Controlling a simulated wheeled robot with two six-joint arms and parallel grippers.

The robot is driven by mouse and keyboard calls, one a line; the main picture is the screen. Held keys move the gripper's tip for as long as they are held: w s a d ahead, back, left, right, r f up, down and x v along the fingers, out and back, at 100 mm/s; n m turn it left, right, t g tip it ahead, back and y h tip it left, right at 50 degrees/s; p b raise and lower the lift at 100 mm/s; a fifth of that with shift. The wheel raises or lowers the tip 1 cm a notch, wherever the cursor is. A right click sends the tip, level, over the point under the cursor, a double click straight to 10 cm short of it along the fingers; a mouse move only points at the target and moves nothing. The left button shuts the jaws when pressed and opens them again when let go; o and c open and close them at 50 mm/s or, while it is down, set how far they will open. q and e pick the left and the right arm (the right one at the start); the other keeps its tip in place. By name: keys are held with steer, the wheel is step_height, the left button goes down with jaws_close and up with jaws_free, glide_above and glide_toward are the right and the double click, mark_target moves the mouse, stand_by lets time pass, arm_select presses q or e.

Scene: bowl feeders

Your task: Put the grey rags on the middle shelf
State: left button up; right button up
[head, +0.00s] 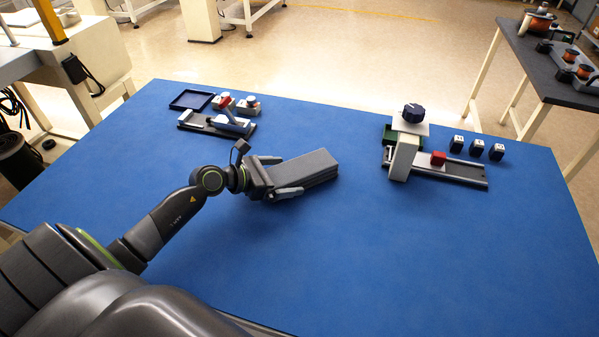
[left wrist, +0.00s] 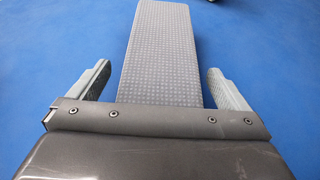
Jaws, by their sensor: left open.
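The grey rags (head: 312,168) form a neat flat stack on the blue table, left of its middle. In the left wrist view the stack (left wrist: 162,48) runs away from the gripper, with a dotted top face. My left gripper (head: 287,174) is open, with one finger on each side of the stack's near end. In the left wrist view a gap shows between each finger of the left gripper (left wrist: 165,88) and the rags. The near end of the stack is hidden by the gripper body. No shelf can be made out. My right gripper is not in view.
The front middle of the table (head: 400,260) is clear.

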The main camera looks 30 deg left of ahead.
arm_select(q)
steer(key=c, duration=1.2)
step_height(320, 180, up, 9)
steer(key=shift+d+r+p, duration=0.1)
steer(key=shift+p, duration=0.45)
steer(key=s+d+r+m+g+h+p, duration=0.2)
steer(key=s+d+r+m+g+h, duration=0.1)
steer(key=s+d, duration=0.8)
steer(key=shift+d+r+m+h, duration=0.5)
steer(key=shift+d+r+m, duration=0.35)
steer(key=shift+d, duration=0.25)
